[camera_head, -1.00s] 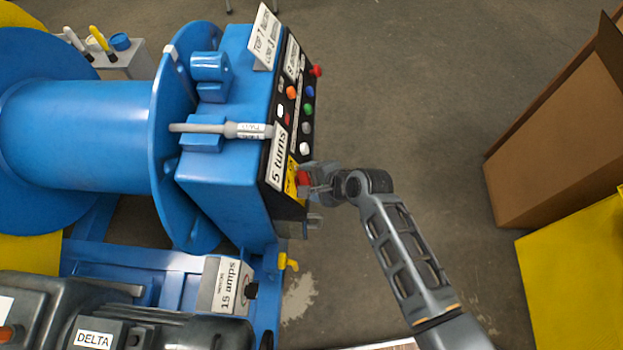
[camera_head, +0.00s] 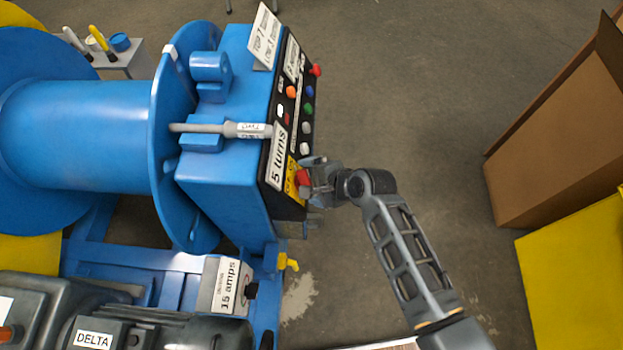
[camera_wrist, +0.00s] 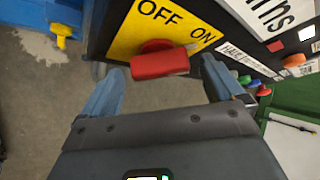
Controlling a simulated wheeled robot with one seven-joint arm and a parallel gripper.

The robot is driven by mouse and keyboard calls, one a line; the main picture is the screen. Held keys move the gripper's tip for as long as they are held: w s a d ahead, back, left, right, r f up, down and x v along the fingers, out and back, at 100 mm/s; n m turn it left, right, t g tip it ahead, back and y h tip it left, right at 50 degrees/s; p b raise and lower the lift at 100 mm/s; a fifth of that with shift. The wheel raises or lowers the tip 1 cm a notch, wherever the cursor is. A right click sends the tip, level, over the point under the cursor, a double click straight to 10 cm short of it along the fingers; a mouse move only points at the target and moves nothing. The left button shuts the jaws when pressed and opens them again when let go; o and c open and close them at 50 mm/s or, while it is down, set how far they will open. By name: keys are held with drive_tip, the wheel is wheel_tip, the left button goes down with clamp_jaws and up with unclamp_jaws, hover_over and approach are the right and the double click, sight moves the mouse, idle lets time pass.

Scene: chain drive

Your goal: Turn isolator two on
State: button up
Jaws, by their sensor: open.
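A red rotary handle sits on a yellow plate marked OFF and ON; in the wrist view the handle (camera_wrist: 160,63) lies just below the lettering on the plate (camera_wrist: 150,22). In the head view the red handle (camera_head: 303,178) is at the lower end of the black control panel. My gripper (camera_wrist: 163,88) is open, with one finger on either side of the handle and the handle between the fingertips. I cannot tell whether either finger touches it. My gripper also shows in the head view (camera_head: 312,187), right of the panel. No "isolator two" label is readable.
The panel above the handle carries several coloured buttons (camera_head: 308,108) and a "5 turns" label (camera_head: 277,158). A yellow lever (camera_head: 288,263) sticks out below. A cardboard box (camera_head: 560,120) stands at the right. Open floor (camera_head: 410,80) lies between.

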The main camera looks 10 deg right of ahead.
drive_tip(key=v, duration=0.7)
idle(0.5)
drive_tip(key=s+d+r+n+t+h, duration=0.1)
drive_tip(key=s+d+n+t+h, duration=0.2)
drive_tip(key=s, duration=0.6)
drive_tip(key=s+d+r+n+t+h, duration=0.1)
drive_tip(key=s+d+n, duration=0.1)
drive_tip(key=s+d, duration=0.5)
drive_tip(key=s+d+r+n+t+h+b, duration=0.1)
drive_tip(key=s+d+r+n+t, duration=0.2)
drive_tip(key=s+r+n, duration=0.6)
drive_tip(key=s+r+t, duration=0.1)
drive_tip(key=s+r, duration=0.7)
drive_tip(key=r, duration=0.3)
drive_tip(key=shift+s+r+t+h, duration=0.4)
